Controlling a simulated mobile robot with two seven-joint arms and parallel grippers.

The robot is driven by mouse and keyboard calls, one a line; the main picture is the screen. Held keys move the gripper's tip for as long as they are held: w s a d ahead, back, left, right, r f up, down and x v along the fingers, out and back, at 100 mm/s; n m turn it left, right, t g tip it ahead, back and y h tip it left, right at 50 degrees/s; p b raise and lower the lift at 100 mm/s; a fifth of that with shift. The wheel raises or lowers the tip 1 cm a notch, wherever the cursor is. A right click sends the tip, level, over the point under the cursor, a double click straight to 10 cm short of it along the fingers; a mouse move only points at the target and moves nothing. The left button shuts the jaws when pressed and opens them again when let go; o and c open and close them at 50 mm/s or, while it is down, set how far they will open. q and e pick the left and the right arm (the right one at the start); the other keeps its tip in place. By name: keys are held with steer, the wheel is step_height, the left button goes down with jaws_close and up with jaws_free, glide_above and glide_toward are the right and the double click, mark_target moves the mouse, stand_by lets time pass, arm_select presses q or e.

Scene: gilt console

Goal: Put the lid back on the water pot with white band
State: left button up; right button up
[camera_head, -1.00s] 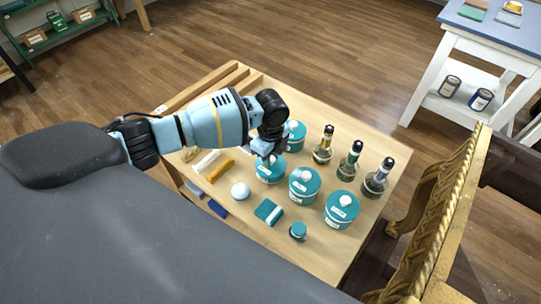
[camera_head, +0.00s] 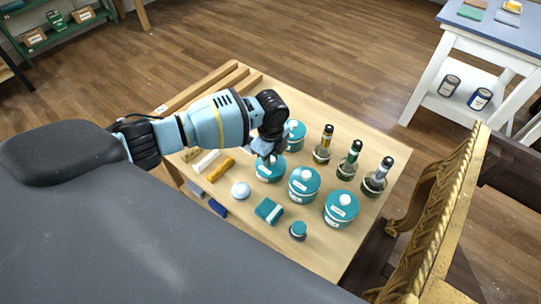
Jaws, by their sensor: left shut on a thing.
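Several teal pots with pale marks stand on the wooden table. One pot (camera_head: 270,174) is directly under my left gripper (camera_head: 267,157), which is shut at the top of its teal lid; the knob is hidden by the fingers. The lid appears on or very close to the pot; I cannot tell if it is fully seated. Other lidded pots with white knobs are the back pot (camera_head: 295,137), the middle pot (camera_head: 303,189) and the front-right pot (camera_head: 340,213). Which pot the task names is unclear at this size. My right gripper is out of view.
Three dark-capped bottles (camera_head: 350,164) stand right of the pots. A white ball (camera_head: 240,190), a teal block (camera_head: 269,211), a small jar (camera_head: 298,231) and a yellow-brown piece (camera_head: 221,169) lie nearer. A gilt console (camera_head: 440,220) stands at the right.

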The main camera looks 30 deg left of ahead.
arm_select(q)
steer(key=o, duration=1)
steer(key=shift+o, duration=0.4)
steer(key=o, duration=0.4)
steer(key=shift+r+p, duration=2.05)
steer(key=shift+r, duration=1.45)
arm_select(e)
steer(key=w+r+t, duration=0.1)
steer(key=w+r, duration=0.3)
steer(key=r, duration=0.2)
